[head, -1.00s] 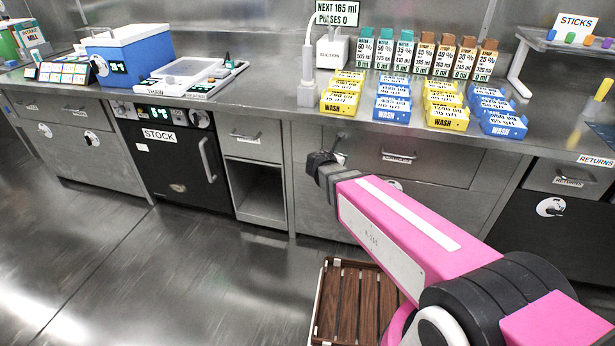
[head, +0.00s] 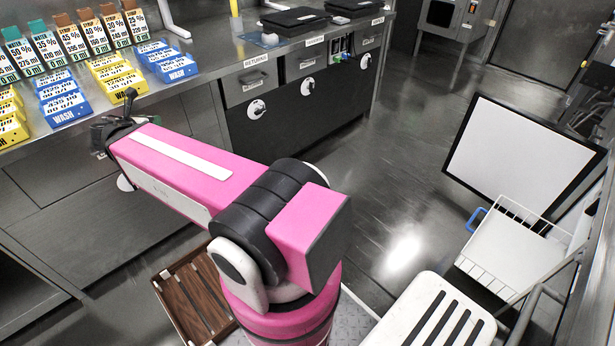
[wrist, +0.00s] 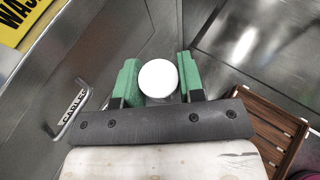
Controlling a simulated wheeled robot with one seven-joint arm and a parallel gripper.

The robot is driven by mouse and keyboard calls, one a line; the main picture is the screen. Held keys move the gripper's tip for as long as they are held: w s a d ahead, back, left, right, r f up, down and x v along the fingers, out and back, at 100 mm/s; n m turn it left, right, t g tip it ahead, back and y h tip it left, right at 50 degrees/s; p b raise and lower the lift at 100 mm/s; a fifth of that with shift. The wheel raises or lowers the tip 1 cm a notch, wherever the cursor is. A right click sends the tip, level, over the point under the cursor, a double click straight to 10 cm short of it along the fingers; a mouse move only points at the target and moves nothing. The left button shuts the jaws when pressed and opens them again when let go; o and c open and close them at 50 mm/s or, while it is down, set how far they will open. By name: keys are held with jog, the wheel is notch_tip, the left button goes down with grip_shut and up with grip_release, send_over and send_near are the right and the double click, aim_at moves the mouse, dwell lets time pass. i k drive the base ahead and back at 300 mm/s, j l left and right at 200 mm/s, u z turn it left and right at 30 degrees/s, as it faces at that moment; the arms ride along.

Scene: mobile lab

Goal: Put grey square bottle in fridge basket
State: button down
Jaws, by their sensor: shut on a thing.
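My gripper (wrist: 158,68) has its green fingers on either side of a thing with a round white top (wrist: 158,82), seen from above in the wrist view. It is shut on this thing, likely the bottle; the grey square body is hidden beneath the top. In the head view my gripper (head: 116,130) is at the far end of my pink arm, in front of the counter, with the held thing not clear. The fridge basket (head: 500,252), white wire with a blue handle, is at the right of the head view, far from my gripper.
A white panel with a black edge (head: 520,150), like an open fridge door, stands behind the basket. The counter (head: 215,60) holds yellow and blue wash boxes. A wooden slatted crate (head: 192,295) is low beside my arm. Open floor (head: 400,190) lies between counter and basket.

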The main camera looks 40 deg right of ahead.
aim_at(498, 248)
jog(key=i+l+z, duration=0.1)
jog(key=z, duration=0.5)
jog(key=i+l+z, duration=0.1)
jog(key=z, duration=0.5)
jog(key=i+z, duration=0.15)
jog(key=z, duration=0.5)
jog(key=i+z, duration=0.15)
jog(key=z, duration=0.45)
jog(key=i+z, duration=0.15)
jog(key=z, duration=0.45)
jog(key=j+z, duration=0.2)
jog(key=z, duration=0.4)
jog(key=i+j+z, duration=0.15)
jog(key=z, duration=0.5)
jog(key=j+z, duration=0.25)
jog(key=z, duration=0.35)
jog(key=i+l+z, duration=0.2)
jog(key=i+z, duration=0.15)
jog(key=i, duration=0.05)
